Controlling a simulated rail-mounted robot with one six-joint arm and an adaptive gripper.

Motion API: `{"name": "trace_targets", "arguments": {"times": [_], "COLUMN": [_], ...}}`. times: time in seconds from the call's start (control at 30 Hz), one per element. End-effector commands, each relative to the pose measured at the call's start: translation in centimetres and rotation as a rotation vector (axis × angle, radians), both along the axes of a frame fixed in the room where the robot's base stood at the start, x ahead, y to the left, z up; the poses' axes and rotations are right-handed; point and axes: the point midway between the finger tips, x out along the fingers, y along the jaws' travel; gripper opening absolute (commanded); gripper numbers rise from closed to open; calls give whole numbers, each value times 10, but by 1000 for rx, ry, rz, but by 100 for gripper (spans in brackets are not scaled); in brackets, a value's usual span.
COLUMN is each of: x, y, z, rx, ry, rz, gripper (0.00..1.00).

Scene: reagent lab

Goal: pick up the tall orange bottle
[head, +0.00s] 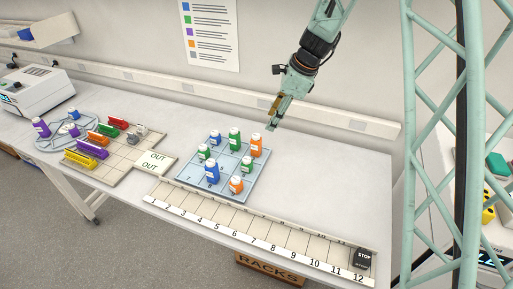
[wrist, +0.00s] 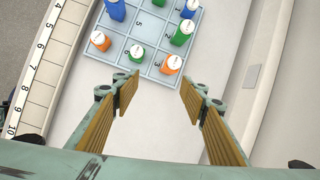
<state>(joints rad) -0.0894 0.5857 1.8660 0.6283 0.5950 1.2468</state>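The tall orange bottle (head: 256,146) with a white cap stands upright at the back right corner of a blue grid tray (head: 194,185). In the wrist view the tall orange bottle (wrist: 171,66) is at the tray's near right corner, just ahead of the fingers. A shorter orange bottle (head: 236,186) stands on the tray's front edge; it also shows in the wrist view (wrist: 101,41). My gripper (head: 271,125) is above and slightly right of the tall orange bottle, apart from it. In the wrist view my gripper (wrist: 160,88) is open and empty, its fingers wide apart.
A tall green bottle (head: 235,139) stands left of the tall orange one, and a short green bottle (head: 248,167) in front. Blue bottles share the tray. A numbered strip (head: 255,233) runs along the front edge. The bench right of the tray (head: 325,175) is clear.

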Motion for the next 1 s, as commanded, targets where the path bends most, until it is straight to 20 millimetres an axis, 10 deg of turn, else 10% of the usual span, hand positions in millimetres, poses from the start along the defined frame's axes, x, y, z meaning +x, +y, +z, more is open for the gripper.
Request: {"name": "trace_targets", "arguments": {"times": [0.5, 1.0], "x": [42, 45], "y": [18, 20], "z": [-69, -76], "rx": [47, 51], "ry": [96, 106], "rz": [-208, -230], "gripper": [40, 40]}}
